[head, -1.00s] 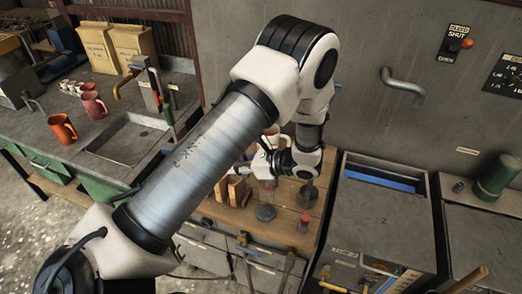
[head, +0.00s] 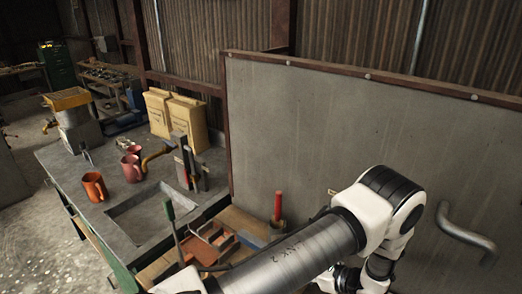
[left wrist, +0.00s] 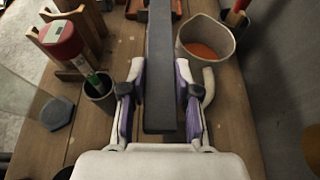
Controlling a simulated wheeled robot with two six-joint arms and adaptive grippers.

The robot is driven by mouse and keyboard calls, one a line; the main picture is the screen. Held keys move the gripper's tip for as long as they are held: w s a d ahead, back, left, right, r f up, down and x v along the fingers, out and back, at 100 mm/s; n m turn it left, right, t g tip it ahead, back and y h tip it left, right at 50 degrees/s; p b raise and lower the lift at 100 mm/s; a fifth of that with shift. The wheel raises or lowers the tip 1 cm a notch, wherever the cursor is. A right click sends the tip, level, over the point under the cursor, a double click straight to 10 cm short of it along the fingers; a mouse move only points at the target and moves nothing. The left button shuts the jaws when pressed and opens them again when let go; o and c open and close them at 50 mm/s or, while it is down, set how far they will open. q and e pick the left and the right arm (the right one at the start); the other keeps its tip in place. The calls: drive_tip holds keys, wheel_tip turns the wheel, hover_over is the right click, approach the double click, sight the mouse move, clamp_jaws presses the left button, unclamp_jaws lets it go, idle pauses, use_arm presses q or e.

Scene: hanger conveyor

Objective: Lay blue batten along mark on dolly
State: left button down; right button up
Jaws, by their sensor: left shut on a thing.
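A dark slate-grey bar (left wrist: 161,70) runs lengthwise between the two fingers of my left gripper (left wrist: 161,108) in the left wrist view. The gripper is shut on this bar, which extends away over the wooden bench; its far end leaves the frame. It looks more grey than blue here, so I cannot tell for sure that it is the blue batten. In the head view the left arm crosses the lower right, its gripper mostly cut off at the bottom edge. I cannot make out the dolly or its mark. My right gripper is not in view.
On the wooden bench (left wrist: 235,140) stand a pale mug (left wrist: 228,48) with orange inside, a red-topped jar (left wrist: 61,38), a dark cup (left wrist: 98,98) and a blue-grey hexagonal piece (left wrist: 57,113). A sink bench (head: 70,160) with mugs is at left; a grey wall panel (head: 290,120) stands behind.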

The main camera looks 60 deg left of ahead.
use_arm(q)
drive_tip(key=f, duration=0.1)
drive_tip(key=s+f, duration=0.1)
drive_tip(key=f, duration=0.1)
drive_tip(key=shift+s, duration=0.1)
wheel_tip(320, 180, down, 10)
drive_tip(key=b, duration=0.6)
drive_tip(key=shift+f, duration=0.2)
drive_tip(key=shift+r, duration=0.15)
drive_tip(key=shift+w+f+b, duration=0.2)
drive_tip(key=shift+f+b, duration=0.05)
drive_tip(key=shift+b, duration=0.05)
drive_tip(key=c, duration=0.8)
unclamp_jaws()
drive_tip(key=shift+r, duration=0.1)
drive_tip(key=shift+c, duration=0.2)
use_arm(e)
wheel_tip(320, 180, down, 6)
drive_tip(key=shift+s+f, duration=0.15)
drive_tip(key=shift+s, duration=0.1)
